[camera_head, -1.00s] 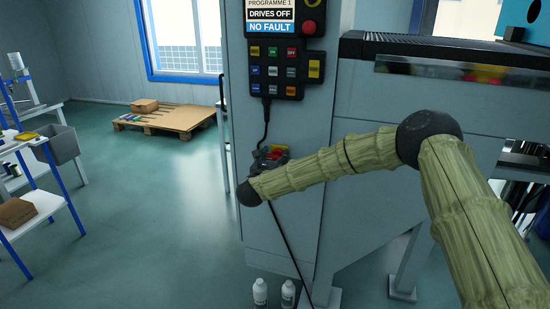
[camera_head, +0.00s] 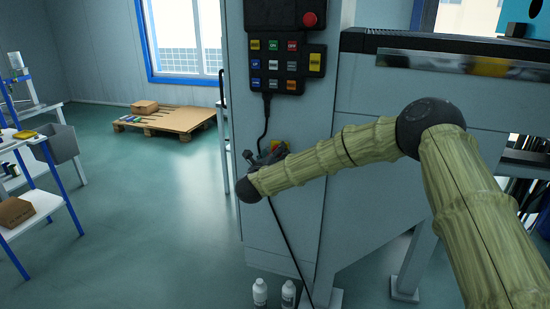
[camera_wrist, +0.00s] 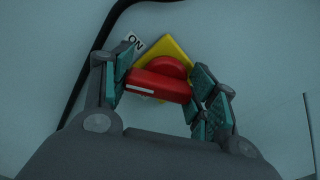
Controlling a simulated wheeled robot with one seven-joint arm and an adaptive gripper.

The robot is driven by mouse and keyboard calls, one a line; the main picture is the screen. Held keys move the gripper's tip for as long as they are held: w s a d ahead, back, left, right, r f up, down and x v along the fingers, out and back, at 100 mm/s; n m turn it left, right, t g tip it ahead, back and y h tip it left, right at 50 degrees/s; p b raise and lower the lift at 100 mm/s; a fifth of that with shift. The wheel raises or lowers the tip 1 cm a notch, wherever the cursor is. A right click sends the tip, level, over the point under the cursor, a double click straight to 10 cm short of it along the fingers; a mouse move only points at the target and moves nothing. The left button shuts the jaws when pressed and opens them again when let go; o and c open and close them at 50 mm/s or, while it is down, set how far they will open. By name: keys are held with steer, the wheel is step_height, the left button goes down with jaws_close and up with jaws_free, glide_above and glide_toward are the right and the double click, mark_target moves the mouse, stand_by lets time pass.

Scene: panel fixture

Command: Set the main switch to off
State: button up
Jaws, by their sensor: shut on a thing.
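The main switch is a red rotary handle (camera_wrist: 162,82) on a yellow plate (camera_wrist: 180,50), seen in the wrist view with an "ON" label (camera_wrist: 134,42) at its upper left. The handle lies roughly crosswise between my fingers, slightly tilted, with a white line on its left part. My gripper (camera_wrist: 160,92) has one teal-padded finger at each end of the handle and is shut on it. In the head view my gripper (camera_head: 268,155) is at the cabinet front, largely hidden behind my arm; a bit of the yellow plate (camera_head: 281,146) shows there.
A control box (camera_head: 282,14) with a dark display and a red button hangs above a keypad (camera_head: 287,67). A black cable (camera_head: 265,122) runs down beside the switch. Two white bottles (camera_head: 260,292) stand on the floor below. The floor to the left is open.

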steer(key=n, duration=0.6)
steer(key=shift+f+b, duration=0.15)
steer(key=shift+b, duration=0.15)
steer(key=n, duration=0.5)
steer(key=shift+d+f+n, duration=0.1)
steer(key=shift+d+n, duration=0.1)
steer(key=shift+n, duration=0.1)
steer(key=o, duration=1)
steer(key=shift+f, duration=0.1)
steer(key=shift+o, duration=0.2)
steer(key=shift+s, duration=0.2)
steer(key=v, duration=1.1)
steer(key=shift+s, duration=0.35)
steer(key=shift+a, duration=0.15)
